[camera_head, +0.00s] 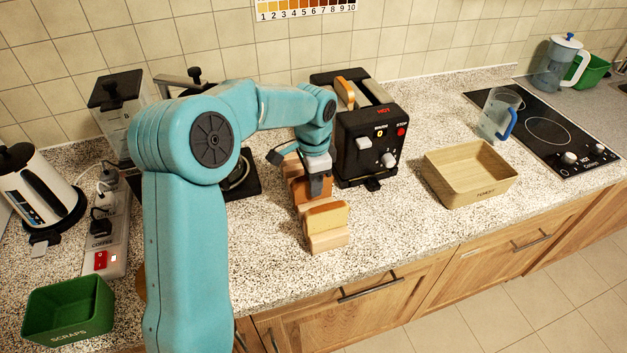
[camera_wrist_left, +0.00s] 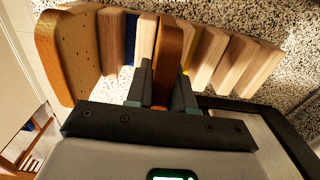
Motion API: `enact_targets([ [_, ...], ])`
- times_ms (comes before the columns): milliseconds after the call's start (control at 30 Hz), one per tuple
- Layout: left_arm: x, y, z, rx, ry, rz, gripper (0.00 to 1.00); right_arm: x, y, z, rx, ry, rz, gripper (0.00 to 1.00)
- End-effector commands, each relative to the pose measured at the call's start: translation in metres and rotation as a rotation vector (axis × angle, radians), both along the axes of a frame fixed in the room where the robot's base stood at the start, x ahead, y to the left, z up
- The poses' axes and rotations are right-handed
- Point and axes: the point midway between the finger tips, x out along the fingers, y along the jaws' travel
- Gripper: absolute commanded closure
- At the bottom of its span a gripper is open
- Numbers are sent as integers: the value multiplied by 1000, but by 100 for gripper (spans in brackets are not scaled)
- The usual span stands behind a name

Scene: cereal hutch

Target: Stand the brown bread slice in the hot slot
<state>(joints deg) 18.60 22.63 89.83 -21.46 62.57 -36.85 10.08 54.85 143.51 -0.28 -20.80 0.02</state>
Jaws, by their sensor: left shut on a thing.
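My left gripper (camera_head: 318,186) is shut on the brown bread slice (camera_head: 299,190), low over the wooden rack (camera_head: 328,241) left of the toaster. In the left wrist view my gripper (camera_wrist_left: 160,92) has one finger on each side of the brown slice (camera_wrist_left: 169,58), which stands among the rack's slats (camera_wrist_left: 206,55). I cannot tell whether it still touches the rack. The black toaster (camera_head: 362,153) has a red HOT mark at the top right of its front. A lighter slice (camera_head: 345,92) sticks up from its left slot. My right gripper is out of view.
A golden slice (camera_head: 327,217) stands at the rack's near end; it also shows in the left wrist view (camera_wrist_left: 66,58). An empty-looking wooden box (camera_head: 470,184) stands right of the toaster. A green scraps bin (camera_head: 68,312) and kettle (camera_head: 36,190) are at left. A jug (camera_head: 497,115) stands near the hob.

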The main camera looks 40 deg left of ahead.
Motion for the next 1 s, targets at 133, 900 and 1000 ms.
enact_targets([
  [133, 0, 0, -5, 0, 1, 0, 71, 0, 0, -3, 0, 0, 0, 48],
  [900, 9, -6, 77, 2, -5, 0, 52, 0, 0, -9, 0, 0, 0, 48],
  [1000, 9, -6, 104, 1, -4, 0, 52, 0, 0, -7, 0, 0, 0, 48],
])
